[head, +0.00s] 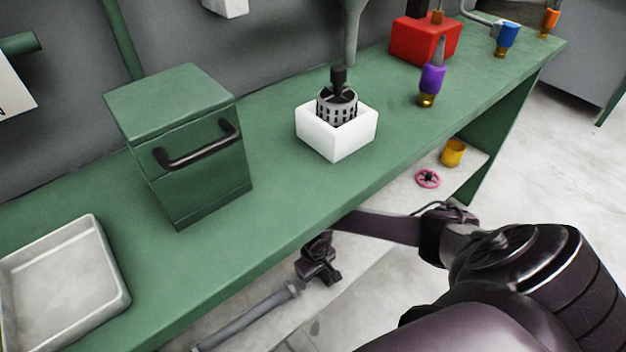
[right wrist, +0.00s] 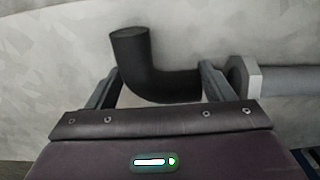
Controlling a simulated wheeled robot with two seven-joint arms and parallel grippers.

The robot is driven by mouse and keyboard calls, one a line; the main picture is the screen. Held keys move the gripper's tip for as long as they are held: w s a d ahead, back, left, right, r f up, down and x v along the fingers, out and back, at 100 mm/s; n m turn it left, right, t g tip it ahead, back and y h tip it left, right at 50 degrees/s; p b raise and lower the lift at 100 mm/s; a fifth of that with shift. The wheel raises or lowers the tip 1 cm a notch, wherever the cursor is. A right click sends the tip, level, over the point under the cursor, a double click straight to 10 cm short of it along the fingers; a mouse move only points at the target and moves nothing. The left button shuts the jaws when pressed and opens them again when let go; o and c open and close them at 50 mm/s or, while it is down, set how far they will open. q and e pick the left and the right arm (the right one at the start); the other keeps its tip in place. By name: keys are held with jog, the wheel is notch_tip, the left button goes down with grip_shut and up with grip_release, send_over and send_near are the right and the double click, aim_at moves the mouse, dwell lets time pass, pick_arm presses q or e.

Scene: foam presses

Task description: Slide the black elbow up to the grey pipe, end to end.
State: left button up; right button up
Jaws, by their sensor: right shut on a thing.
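The black elbow (right wrist: 143,68) is between the two fingers of my right gripper (right wrist: 158,88) in the right wrist view. One end points up and the other points right. My right gripper is shut on it. The grey pipe (right wrist: 285,80) lies at the right, its pale collar (right wrist: 243,76) facing the elbow's right end. The right finger partly covers the space between them, so I cannot tell whether they touch. In the head view the elbow (head: 315,264) is low beside the bench edge, close to the upper end of the grey pipe (head: 245,320). My left gripper is out of view.
The green bench (head: 275,190) overhangs this spot. A white box (head: 340,145), a green cabinet (head: 200,165) and a grey tray (head: 125,290) stand on it. A yellow cup (head: 453,152) and a pink handwheel (head: 428,179) lie lower down, beyond my arm.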

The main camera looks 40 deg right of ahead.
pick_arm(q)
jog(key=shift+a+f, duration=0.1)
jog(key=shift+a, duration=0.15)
pick_arm(e)
jog(key=shift+a, duration=0.1)
